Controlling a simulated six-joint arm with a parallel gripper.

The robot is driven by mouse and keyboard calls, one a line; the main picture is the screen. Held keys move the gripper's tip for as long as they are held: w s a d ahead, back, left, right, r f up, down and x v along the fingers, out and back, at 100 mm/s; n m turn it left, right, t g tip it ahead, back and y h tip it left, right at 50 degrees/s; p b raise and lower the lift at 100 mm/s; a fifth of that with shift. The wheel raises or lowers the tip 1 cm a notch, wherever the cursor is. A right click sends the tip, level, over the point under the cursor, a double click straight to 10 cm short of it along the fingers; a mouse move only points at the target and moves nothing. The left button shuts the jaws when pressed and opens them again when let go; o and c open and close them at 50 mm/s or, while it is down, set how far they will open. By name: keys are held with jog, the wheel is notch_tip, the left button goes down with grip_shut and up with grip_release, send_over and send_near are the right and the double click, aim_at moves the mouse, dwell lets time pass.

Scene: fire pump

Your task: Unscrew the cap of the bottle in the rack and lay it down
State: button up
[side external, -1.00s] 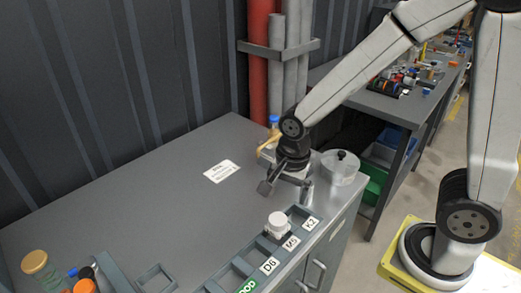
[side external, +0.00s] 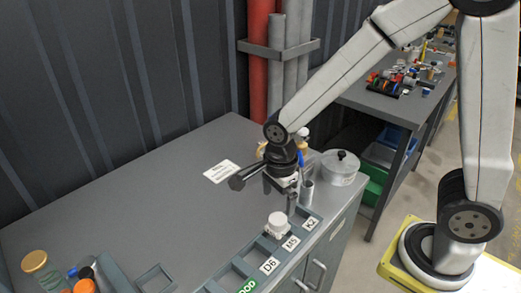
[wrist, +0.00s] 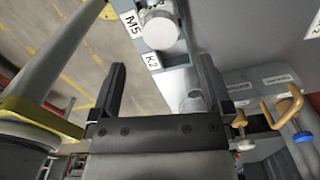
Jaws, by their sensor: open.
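The bottle with a white cap (side external: 277,225) stands upright in the grey rack (side external: 246,257), near the M5 and K2 labels; its body is mostly hidden inside the rack. In the wrist view the round white cap (wrist: 160,29) shows at the top, beyond the fingertips and between their lines. My gripper (side external: 280,193) is above and behind the bottle, apart from it. In the wrist view my gripper (wrist: 162,75) has its two fingers wide apart with nothing between them.
A lidded pot (side external: 341,168) and a small metal cup (side external: 306,191) stand behind the rack's right end. A white card (side external: 221,171) lies on the bench. The middle of the bench is clear.

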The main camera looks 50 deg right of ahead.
aim_at(278, 220)
jog(key=shift+f, duration=3.45)
jog(key=c, duration=1.2)
jog(key=n, duration=0.4)
jog(key=shift+n, duration=0.3)
jog(key=shift+s, duration=0.1)
